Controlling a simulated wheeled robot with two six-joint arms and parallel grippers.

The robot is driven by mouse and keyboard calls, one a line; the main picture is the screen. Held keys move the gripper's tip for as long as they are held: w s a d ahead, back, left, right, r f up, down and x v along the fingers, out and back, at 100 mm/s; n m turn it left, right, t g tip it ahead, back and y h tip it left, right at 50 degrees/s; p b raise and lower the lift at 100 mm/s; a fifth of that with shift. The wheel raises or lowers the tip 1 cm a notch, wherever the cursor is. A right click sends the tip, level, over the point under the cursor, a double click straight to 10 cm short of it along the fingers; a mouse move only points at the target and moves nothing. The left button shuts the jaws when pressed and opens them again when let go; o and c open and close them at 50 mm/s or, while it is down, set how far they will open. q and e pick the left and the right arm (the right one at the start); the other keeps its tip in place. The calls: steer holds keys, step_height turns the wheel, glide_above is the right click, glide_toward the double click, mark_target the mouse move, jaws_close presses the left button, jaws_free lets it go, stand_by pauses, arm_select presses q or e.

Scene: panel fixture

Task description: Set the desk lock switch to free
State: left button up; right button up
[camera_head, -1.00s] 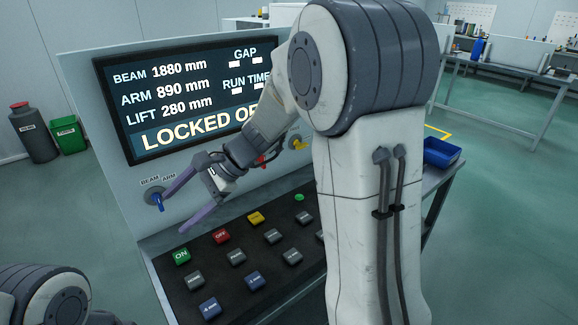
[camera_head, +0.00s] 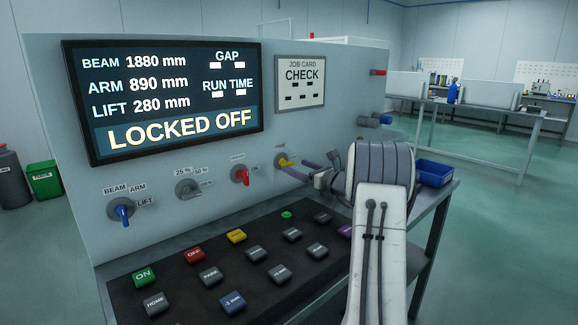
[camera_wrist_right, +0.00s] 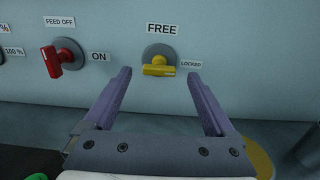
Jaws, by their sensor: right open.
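The desk lock switch is a yellow knob on a round grey plate in the right wrist view (camera_wrist_right: 158,70). A FREE label is above it and a LOCKED label to its right; its handle lies roughly level, toward LOCKED. My right gripper (camera_head: 297,168) is open and empty at the panel. In the right wrist view its purple fingertips (camera_wrist_right: 160,76) appear on either side of the yellow knob; contact cannot be told. My left gripper is out of view.
The screen (camera_head: 165,100) reads LOCKED OFF. A red feed switch (camera_head: 241,174) is left of the yellow one, then a grey selector (camera_head: 188,188) and a blue one (camera_head: 122,211). A sloped keypad (camera_head: 250,262) with several buttons lies below. A blue bin (camera_head: 435,172) sits at right.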

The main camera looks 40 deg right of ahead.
mark_target(289, 166)
steer(key=w, duration=0.5)
steer(key=shift+a, duration=0.25)
steer(key=c, duration=1.4)
steer(key=shift+f+n+b, duration=0.2)
steer(key=shift+n+b, duration=0.2)
steer(key=shift+b, duration=0.3)
steer(key=n+b, duration=0.4)
steer(key=b, duration=0.2)
steer(key=n+b, duration=0.4)
steer(key=b, duration=0.1)
steer(key=n+b, duration=0.4)
steer(key=b, duration=0.2)
steer(key=shift+s+a+f+n+b, duration=0.1)
steer(key=shift+a+f+n+b, duration=0.15)
steer(key=shift+n+b, duration=0.15)
steer(key=n+b, duration=0.2)
steer(key=shift+n, duration=0.4)
steer(key=shift+r+n+b, duration=0.1)
steer(key=shift+n+b, duration=0.65)
steer(key=shift+n, duration=0.05)
